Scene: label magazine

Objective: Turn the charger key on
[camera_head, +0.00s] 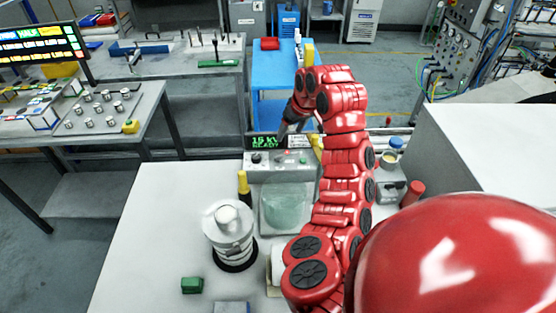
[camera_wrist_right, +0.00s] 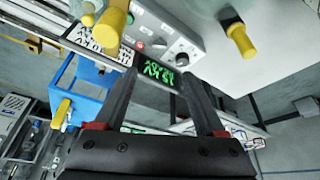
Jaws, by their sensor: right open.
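The charger is a pale box (camera_head: 280,167) on the white bench, with a green-lit display (camera_head: 265,142) reading "15 kV READY". Its front has a dark round knob (camera_head: 257,158) and a small red light. In the right wrist view the panel (camera_wrist_right: 165,30) appears turned over, with the display (camera_wrist_right: 158,77), a dark knob (camera_wrist_right: 181,59) and a red button (camera_wrist_right: 140,46). I cannot tell surely which control is the key. My right gripper (camera_head: 287,126) is by the display; in the wrist view its fingers (camera_wrist_right: 160,78) are apart and empty, framing the display. My left gripper is out of view.
A green block (camera_head: 192,285) lies at the near left. Jars (camera_head: 390,160) stand to the right. The bench's left part is clear.

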